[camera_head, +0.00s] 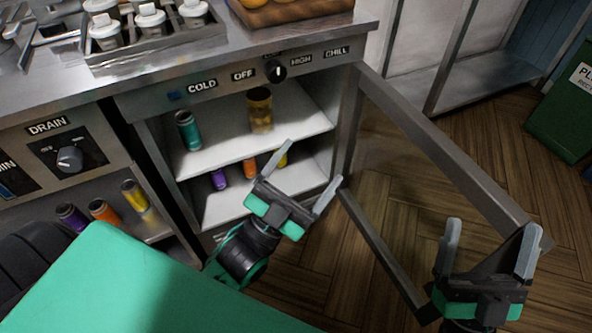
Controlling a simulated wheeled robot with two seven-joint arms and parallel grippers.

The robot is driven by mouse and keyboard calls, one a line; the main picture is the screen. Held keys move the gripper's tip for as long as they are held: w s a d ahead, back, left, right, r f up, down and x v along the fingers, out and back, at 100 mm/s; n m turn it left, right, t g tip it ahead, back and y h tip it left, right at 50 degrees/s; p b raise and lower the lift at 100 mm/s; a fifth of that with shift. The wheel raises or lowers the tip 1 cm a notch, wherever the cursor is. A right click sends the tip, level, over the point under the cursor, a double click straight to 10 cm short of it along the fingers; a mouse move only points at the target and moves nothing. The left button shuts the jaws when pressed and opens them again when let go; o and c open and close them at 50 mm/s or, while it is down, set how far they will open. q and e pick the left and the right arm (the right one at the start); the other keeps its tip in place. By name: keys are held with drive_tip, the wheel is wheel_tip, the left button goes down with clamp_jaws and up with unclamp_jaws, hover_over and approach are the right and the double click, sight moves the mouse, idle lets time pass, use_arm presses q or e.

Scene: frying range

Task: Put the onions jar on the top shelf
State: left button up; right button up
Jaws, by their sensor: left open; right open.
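My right gripper (490,228) is open and empty at the lower right, in front of the open door.
A teal can (188,131) stands left of the jar. Purple (218,179), orange (249,168) and yellow cans stand on the lower shelf. The framed door (450,150) stands open to the right. Several cans lie or lean in the left bay. A green bin (560,110) stands far right.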

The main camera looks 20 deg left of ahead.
use_arm(q)
drive_tip(key=s+r+n+t, duration=0.1)
drive_tip(key=n, duration=0.1)
drive_tip(key=s+r+n+t+y, duration=0.1)
drive_tip(key=n, duration=0.2)
drive_tip(key=s+r+n+t+y, duration=0.1)
drive_tip(key=s+n, duration=0.1)
drive_tip(key=n, duration=0.1)
drive_tip(key=shift+r, duration=0.4)
